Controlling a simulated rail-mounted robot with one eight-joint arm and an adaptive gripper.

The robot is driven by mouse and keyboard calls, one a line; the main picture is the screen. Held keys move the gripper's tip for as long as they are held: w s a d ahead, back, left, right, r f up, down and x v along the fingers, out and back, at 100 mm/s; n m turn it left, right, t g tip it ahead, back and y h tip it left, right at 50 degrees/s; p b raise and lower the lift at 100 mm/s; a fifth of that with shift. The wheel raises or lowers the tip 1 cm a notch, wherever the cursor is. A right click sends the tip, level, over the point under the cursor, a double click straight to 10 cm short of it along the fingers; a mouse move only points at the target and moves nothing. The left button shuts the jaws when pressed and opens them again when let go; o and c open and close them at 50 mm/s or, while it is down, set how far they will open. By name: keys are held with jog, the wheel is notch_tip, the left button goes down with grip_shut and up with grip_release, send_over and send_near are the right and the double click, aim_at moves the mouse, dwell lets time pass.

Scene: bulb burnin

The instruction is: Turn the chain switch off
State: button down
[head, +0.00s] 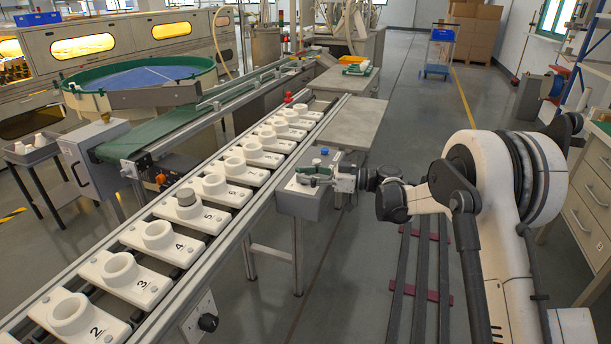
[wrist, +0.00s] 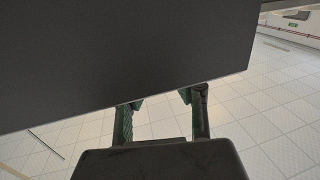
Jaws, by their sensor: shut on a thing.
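A grey control box (head: 305,201) stands on legs beside the chain conveyor, with a blue button (head: 324,151) on top. My gripper (head: 312,173) reaches in from the right, level with the top of this box. Its green-padded fingers are apart around something small at the box, which I take to be the chain switch; the fingers hide it. In the wrist view my gripper (wrist: 162,100) has its fingertips partly covered by a large dark panel (wrist: 120,55). The switch's position cannot be read.
A black knob (head: 208,322) sits on a plate on the conveyor's near side. A green belt (head: 150,138) runs behind. Grey tables (head: 355,125) stand beyond the box.

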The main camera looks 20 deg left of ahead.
jog(key=c, duration=1.4)
grip_release()
jog(key=shift+o, duration=0.2)
jog(key=w+d, duration=0.2)
jog(key=d, duration=0.9)
jog(key=shift+d, duration=0.4)
